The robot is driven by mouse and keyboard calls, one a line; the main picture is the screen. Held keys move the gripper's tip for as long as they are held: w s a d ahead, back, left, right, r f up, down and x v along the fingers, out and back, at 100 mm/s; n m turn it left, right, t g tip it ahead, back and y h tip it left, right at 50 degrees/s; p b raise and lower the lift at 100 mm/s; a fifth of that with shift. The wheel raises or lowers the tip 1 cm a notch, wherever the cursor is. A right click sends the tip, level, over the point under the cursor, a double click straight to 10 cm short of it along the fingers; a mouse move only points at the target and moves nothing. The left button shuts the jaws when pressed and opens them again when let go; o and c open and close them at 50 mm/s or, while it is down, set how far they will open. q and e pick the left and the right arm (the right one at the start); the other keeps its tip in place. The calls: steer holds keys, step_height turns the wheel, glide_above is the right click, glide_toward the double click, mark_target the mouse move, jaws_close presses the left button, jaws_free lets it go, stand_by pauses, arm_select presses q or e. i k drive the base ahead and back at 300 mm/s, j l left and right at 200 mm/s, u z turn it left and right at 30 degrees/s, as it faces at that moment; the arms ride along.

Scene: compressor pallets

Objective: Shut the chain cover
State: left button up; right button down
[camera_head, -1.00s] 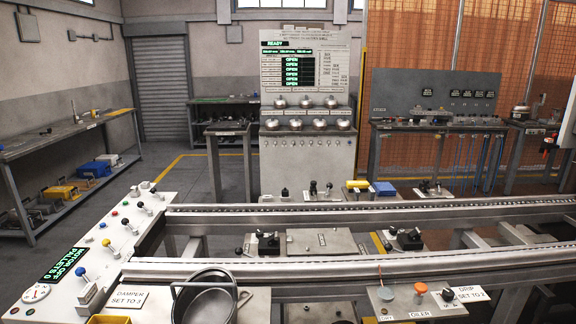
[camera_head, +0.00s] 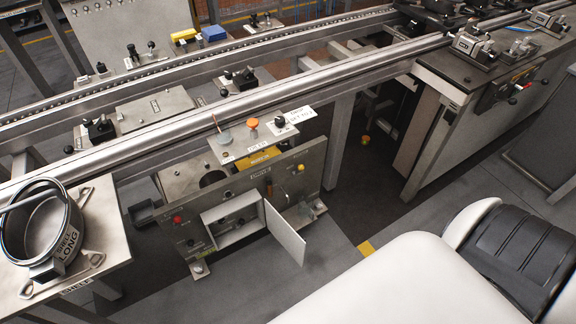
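A small hinged pale cover (camera_head: 285,233) stands swung open on the right side of a shallow box opening in the front panel of the machine under the rails. I take it for the chain cover, but I cannot read a label on it. The open compartment (camera_head: 228,235) shows some small dark parts inside, too small to tell. The dark front panel (camera_head: 313,170) carries a red button (camera_head: 177,219) left of the opening and small knobs. Neither of my grippers is in view.
A pot (camera_head: 45,228) stands on a shelf at the left. Above the panel are an orange knob (camera_head: 252,123) and a lever box. A workbench (camera_head: 470,75) with fixtures is at the upper right. The floor in front of the panel (camera_head: 330,275) is clear up to a white body part of mine.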

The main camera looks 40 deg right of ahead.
mark_target(295, 246)
steer(key=l+u, duration=0.15)
steer(key=l, duration=0.35)
steer(key=l+u, duration=0.1)
steer(key=l, duration=0.35)
steer(key=k+l+u, duration=0.15)
steer(key=l, duration=0.3)
steer(key=l+u, duration=0.15)
steer(key=l, duration=0.35)
steer(key=k+l+u, duration=0.15)
steer(key=l, duration=0.3)
steer(key=k+l+u, duration=0.1)
steer(key=l, duration=0.35)
